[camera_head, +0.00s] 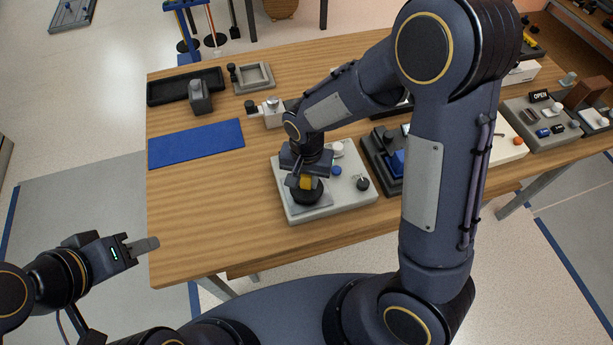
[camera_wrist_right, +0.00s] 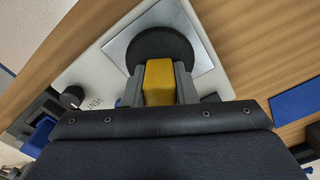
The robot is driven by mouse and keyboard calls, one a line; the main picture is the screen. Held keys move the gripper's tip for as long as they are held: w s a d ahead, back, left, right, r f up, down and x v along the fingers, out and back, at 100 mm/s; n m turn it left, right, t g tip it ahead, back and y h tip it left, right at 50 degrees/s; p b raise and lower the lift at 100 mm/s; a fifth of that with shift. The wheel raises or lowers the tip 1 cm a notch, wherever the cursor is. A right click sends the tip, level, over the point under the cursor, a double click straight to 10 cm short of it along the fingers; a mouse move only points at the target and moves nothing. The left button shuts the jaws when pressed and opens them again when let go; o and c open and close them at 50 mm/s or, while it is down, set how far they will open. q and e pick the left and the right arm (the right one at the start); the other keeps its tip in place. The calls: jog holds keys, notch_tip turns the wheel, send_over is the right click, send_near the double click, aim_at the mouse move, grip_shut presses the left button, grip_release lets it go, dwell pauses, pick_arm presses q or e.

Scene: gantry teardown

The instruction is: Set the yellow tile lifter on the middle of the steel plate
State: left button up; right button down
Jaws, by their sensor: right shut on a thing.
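The yellow tile lifter has a yellow grip block (camera_wrist_right: 160,82) and a round black suction pad (camera_wrist_right: 160,47). It also shows in the head view (camera_head: 307,190). My right gripper (camera_wrist_right: 160,92) is shut on the yellow block, with a finger on each side. The pad is over the grey steel plate (camera_wrist_right: 205,58), which lies on the pale base unit. In the head view the plate (camera_head: 324,205) shows around the pad. I cannot tell whether the pad touches the plate. My left gripper (camera_head: 147,247) is off the table's left front edge; its jaw opening is unclear.
The pale unit (camera_head: 352,206) carries a black knob (camera_head: 362,184) marked VENT and a blue button (camera_head: 336,171). A blue mat (camera_head: 196,144) and a black tray (camera_head: 185,87) lie to the left. A dark unit (camera_head: 376,160) stands at right. The table's left front is clear.

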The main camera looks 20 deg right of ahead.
jog(key=shift+f+b, duration=0.3)
jog(key=shift+b, duration=0.05)
dwell(0.5)
jog(key=c, duration=1.1)
grip_release()
notch_tip(320, 180, up, 8)
jog(key=shift+f, duration=0.2)
jog(key=shift+r, duration=0.15)
